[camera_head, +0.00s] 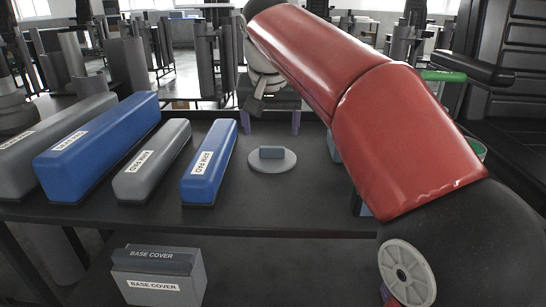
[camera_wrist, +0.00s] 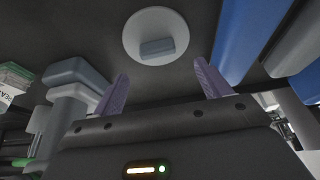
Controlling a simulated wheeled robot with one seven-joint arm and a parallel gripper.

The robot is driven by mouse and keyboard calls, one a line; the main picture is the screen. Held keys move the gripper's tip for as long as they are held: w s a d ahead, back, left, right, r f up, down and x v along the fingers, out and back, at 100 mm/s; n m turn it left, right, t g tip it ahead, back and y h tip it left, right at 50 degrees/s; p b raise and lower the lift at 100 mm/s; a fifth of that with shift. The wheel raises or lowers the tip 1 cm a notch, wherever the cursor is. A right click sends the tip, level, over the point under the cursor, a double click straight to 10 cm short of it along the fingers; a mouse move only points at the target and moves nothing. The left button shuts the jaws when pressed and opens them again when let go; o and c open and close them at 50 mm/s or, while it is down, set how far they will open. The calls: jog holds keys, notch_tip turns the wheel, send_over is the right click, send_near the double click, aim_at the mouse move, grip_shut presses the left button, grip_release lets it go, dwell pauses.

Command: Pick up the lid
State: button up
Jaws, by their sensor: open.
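The lid (camera_head: 285,163) is a flat, light grey disc with a small darker block handle on top. It lies flat on the dark table, right of the blue pads. It also shows whole in the wrist view (camera_wrist: 139,25), beyond the fingertips. My gripper (camera_head: 269,124) has two purple fingers spread apart with nothing between them. It hangs beyond the lid, towards the table's far edge, and does not touch it. In the wrist view my gripper (camera_wrist: 161,70) points towards the lid, whose handle (camera_wrist: 157,46) sits between the finger lines but farther out.
Blue and grey arm pads (camera_head: 208,165) lie in a row on the table's left. A base cover box (camera_head: 158,277) sits on the shelf below. A grey-topped object (camera_wrist: 75,72) stands at the wrist view's left. Table around the lid is bare. My arm hides the right side.

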aim_at(272, 147)
jog(key=x, duration=0.5)
jog(key=shift+s+d+f+b, duration=0.1)
jog(key=shift+s+f+b, duration=0.2)
jog(key=shift+b, duration=0.1)
jog(key=shift+c, duration=0.3)
jog(key=c, duration=1)
